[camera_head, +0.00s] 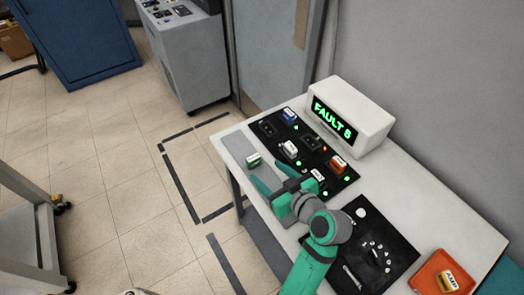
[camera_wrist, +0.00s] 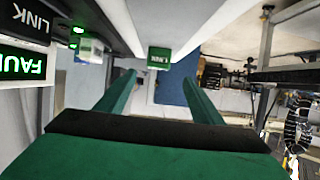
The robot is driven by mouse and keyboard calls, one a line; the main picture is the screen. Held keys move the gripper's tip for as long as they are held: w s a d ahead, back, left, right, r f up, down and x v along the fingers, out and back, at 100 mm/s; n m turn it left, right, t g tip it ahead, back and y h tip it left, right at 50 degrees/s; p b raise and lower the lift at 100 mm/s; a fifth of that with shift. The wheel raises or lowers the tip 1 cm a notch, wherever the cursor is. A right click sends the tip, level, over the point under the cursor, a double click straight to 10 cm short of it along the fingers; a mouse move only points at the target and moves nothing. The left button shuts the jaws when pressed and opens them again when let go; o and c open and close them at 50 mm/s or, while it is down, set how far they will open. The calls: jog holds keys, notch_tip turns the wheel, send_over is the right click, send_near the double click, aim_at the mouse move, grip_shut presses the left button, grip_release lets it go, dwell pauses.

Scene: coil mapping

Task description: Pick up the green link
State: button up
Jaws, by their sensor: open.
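The green link (camera_head: 254,160) is a small block with a white label, on the grey strip at the left side of the white table. In the wrist view the green link (camera_wrist: 159,58) appears ahead, between and beyond my two fingers. My gripper (camera_head: 274,177) is open and empty, close to the green link on its near side. In the wrist view my gripper (camera_wrist: 159,80) shows two green fingers spread wide, with nothing between their tips. I cannot tell the exact gap to the link.
A black panel (camera_head: 270,143) with blue, white and orange blocks lies beside my gripper. A white display box (camera_head: 361,128) reading "FAULT 5" stands behind it.

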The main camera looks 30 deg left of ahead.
aim_at(255, 161)
jog(key=x, duration=0.5)
jog(key=shift+w, duration=0.3)
jog(key=shift+f+x, duration=0.2)
jog(key=shift+x, duration=2.55)
jog(key=shift+c, duration=0.6)
jog(key=c, duration=1)
